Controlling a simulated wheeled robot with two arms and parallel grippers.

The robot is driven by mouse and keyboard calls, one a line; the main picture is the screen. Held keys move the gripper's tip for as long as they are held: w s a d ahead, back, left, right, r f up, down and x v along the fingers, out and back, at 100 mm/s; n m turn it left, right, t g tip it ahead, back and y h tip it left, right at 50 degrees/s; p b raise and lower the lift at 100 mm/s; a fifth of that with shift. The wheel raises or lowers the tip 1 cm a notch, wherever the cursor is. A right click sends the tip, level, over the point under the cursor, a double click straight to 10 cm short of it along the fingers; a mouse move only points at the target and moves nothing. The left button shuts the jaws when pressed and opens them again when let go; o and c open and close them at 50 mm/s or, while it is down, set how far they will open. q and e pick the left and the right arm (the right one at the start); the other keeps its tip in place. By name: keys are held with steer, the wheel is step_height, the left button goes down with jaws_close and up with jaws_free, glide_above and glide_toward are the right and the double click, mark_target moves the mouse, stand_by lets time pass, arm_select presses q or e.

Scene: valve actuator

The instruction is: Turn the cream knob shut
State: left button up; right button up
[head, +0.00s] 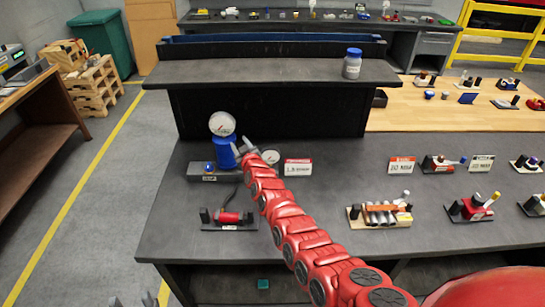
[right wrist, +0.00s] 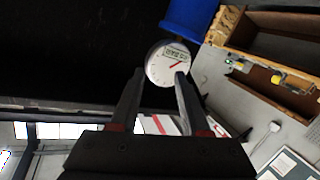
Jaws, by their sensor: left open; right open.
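A blue valve actuator (head: 226,152) stands on a grey base (head: 203,172) at the left of the dark table, with a white round gauge (head: 222,124) on top. A second, smaller round dial (head: 270,157) shows just right of my gripper. My right gripper (head: 241,148) is open at the actuator's right side. In the right wrist view, a white dial with a red needle (right wrist: 170,63) lies at the tips of the open fingers (right wrist: 160,78). I cannot make out a cream knob for sure; my gripper may hide it. My left gripper (head: 132,300) is open at the bottom left edge, away from the table.
A red-and-white sign (head: 298,167) stands right of the actuator. A red device on a plate (head: 228,218) lies in front of it. A raised shelf (head: 270,72) with a blue-capped jar (head: 352,64) is behind. Several small devices stand to the right.

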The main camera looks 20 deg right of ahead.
steer(key=s+d+r+m+t+h, duration=0.2)
steer(key=s+d+m+t+h, duration=0.1)
steer(key=s, duration=0.3)
steer(key=s+d+r+m+t+h, duration=0.1)
steer(key=s+d+m+t+h, duration=0.2)
steer(key=s+d, duration=0.2)
steer(key=s, duration=0.2)
steer(key=shift+s+r+h, duration=0.3)
steer(key=shift+r, duration=0.1)
steer(key=shift+c, duration=0.3)
